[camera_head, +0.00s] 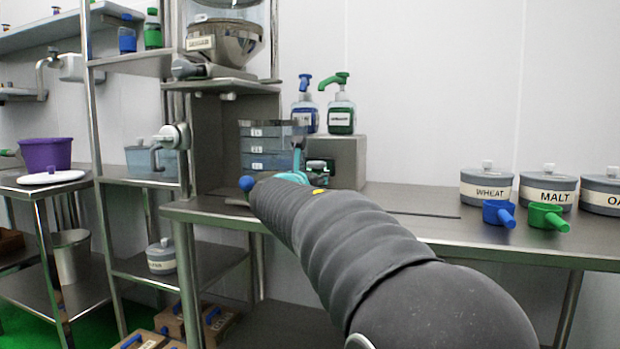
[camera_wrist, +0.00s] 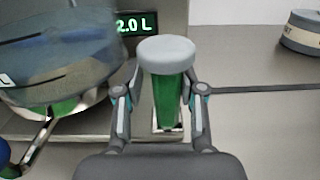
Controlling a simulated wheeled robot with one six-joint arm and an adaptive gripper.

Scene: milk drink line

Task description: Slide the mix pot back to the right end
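The mix pot appears to be the translucent blue-grey vessel with level labels (camera_head: 268,150), at the left end of the long bench. Its lower part fills the left of the wrist view (camera_wrist: 60,60), with green showing below it. In the wrist view a green post with a round grey cap (camera_wrist: 166,52) stands beside the vessel. My gripper (camera_wrist: 162,75) has one finger on each side of this post, close to the cap. Contact with the post is not clear. In the head view my arm hides most of the gripper and the post.
A display (camera_wrist: 136,25) reads 2.0 L behind the post. A dark line (camera_head: 425,214) runs right along the bench, which is clear there. Lidded tins (camera_head: 487,189), a blue scoop (camera_head: 498,213) and a green scoop (camera_head: 547,217) stand at the right. Pump bottles (camera_head: 341,118) stand behind.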

